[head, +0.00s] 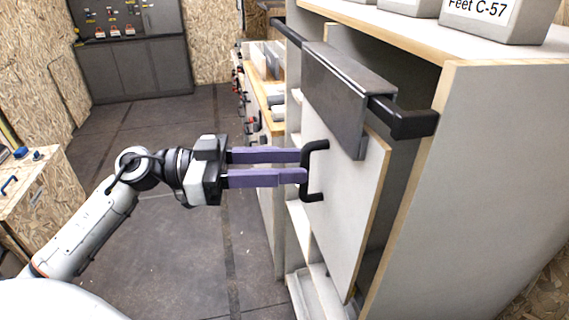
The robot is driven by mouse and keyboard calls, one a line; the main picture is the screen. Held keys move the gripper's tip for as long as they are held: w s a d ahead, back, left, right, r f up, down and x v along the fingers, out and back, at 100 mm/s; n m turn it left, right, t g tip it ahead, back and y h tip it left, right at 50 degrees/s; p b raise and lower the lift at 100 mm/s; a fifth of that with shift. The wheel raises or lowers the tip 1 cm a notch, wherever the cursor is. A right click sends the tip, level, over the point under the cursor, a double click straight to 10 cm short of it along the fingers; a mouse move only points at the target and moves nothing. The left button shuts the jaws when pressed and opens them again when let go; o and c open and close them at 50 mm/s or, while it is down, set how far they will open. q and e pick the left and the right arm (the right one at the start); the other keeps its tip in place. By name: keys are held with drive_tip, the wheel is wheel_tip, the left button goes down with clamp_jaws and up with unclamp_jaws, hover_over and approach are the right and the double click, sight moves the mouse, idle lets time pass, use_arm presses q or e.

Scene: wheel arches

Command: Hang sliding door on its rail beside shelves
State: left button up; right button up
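The sliding door (345,200) is a pale panel with a wooden edge, upright at the shelf unit's front. A dark grey hanger plate (335,85) is at its top, over the black rail (290,35). The rail shows at both ends of the plate; whether the plate bears on it is hidden. A black C-shaped handle (313,190) stands out from the door. My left gripper (303,167) has its purple fingers at the handle's upright bar, one in front and one behind, and appears shut on it. My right gripper is not in view.
The shelf unit (480,170) has a dark opening behind the door and pale shelves low at its left. Grey labelled bins (490,20) stand on top. A wooden bench (30,190) is at far left, a dark cabinet (135,70) at the back. The floor (190,245) between is clear.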

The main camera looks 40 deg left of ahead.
use_arm(q)
drive_tip(key=shift+f, duration=0.1)
drive_tip(key=b+v, duration=0.1)
drive_tip(key=v, duration=0.9)
drive_tip(key=shift+s+a, duration=0.1)
drive_tip(key=shift+a, duration=0.05)
